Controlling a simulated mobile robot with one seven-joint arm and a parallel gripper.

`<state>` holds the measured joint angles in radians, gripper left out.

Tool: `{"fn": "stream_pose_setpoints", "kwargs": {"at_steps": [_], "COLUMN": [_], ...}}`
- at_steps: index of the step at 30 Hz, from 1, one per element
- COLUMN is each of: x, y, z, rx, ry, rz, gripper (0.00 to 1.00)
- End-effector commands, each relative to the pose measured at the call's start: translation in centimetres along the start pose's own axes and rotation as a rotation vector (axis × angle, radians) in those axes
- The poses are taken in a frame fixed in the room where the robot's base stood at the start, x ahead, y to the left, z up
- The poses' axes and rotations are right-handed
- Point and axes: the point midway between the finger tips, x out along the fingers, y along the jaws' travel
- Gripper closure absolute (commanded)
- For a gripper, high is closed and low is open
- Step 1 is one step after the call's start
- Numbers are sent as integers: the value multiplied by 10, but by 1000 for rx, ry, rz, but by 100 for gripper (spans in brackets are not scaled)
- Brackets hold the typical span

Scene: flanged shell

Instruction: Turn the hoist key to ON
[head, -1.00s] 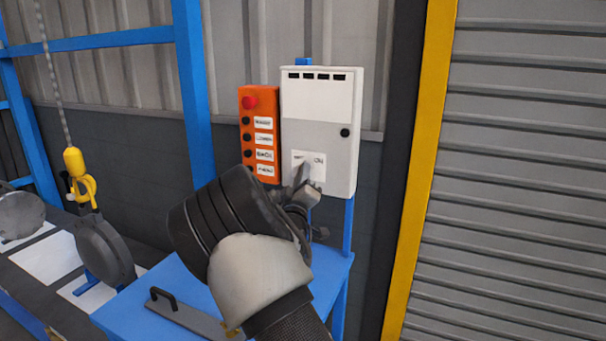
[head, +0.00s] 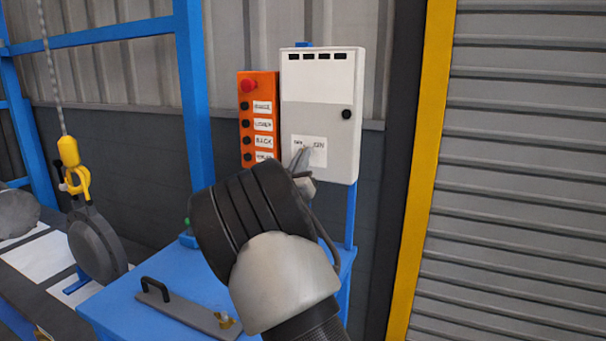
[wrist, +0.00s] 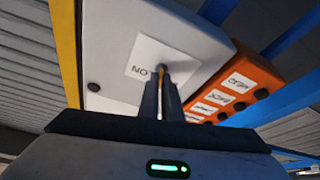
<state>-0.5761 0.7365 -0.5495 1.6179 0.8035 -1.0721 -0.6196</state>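My gripper (head: 302,158) reaches up to this label from below and hides the key there. In the wrist view the label (wrist: 143,57) appears upside down around a dark round lock. Both fingers of my gripper (wrist: 161,88) stand close together just at the lock, with a thin brass-coloured strip, seemingly the hoist key (wrist: 160,76), between them. The key's exact angle is hard to make out.
An orange button panel (head: 258,120) with a red stop button stands directly left of the box. A blue table (head: 190,275) below carries a plate with a black handle (head: 157,289). A yellow hoist hook (head: 72,165) hangs left. A shutter (head: 530,170) fills the right.

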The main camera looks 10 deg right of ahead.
Motion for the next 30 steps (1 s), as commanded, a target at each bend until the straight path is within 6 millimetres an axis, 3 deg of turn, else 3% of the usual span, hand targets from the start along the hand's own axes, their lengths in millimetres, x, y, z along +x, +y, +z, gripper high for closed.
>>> {"fn": "stream_pose_setpoints", "kwargs": {"at_steps": [30], "x": [1], "y": [-4], "z": [-2], "rx": [845], "ry": [-1], "rz": [352], "gripper": [100]}}
